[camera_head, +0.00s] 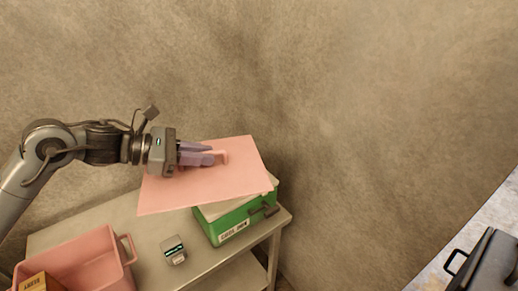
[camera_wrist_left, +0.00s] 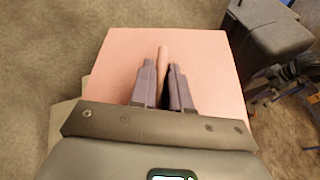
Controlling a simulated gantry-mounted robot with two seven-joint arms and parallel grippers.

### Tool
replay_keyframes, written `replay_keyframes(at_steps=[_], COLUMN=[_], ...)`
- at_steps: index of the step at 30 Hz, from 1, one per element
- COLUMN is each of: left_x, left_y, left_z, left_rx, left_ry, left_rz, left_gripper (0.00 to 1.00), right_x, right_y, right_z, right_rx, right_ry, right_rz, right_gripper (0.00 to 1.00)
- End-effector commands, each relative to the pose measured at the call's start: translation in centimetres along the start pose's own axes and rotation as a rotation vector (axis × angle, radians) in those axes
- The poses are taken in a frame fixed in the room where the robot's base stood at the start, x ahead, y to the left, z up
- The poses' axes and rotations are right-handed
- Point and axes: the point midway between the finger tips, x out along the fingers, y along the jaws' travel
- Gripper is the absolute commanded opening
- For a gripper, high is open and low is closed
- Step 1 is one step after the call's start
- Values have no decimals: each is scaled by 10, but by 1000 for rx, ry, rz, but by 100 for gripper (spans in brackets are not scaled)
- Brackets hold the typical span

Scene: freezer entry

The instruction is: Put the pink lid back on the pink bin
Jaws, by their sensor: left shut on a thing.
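The pink lid (camera_head: 237,177) is a flat square panel with a raised handle. My left gripper (camera_head: 212,157) is shut on that handle and holds the lid tilted, above the back of the table and partly over the green case. In the left wrist view the lid (camera_wrist_left: 210,55) fills the middle, with its handle between the fingers of my left gripper (camera_wrist_left: 166,70). The pink bin (camera_head: 98,262) stands open at the table's front left, cut off by the picture edge. It has a side handle and a yellow box (camera_head: 42,283) in it. My right gripper is not in view.
The grey table (camera_head: 140,222) carries a green case (camera_head: 235,222), partly hidden under the lid, and a small grey device (camera_head: 173,250) between bin and case. A wall stands behind. A dark case (camera_head: 487,262) is at the far right.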

Motion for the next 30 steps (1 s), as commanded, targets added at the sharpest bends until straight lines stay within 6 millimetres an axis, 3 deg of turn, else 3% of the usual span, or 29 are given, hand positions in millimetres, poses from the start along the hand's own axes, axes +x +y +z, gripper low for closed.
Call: replay_keyframes(at_steps=[1,7,15,21,30], left_x=[-20,-85,-168,-217,-274], left_y=[11,31,34,25,3], left_z=[-13,-77,-156,-196,-237], left_rx=[-17,-55,-105,-130,-151], left_ry=[8,31,60,74,85], left_rz=[25,117,238,301,353], left_gripper=[0,0,0,0,0], right_x=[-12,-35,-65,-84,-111], right_y=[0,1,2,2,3], right_z=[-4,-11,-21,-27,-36], right_rx=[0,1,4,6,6], right_ry=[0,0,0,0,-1], right_rz=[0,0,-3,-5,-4], right_gripper=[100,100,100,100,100])
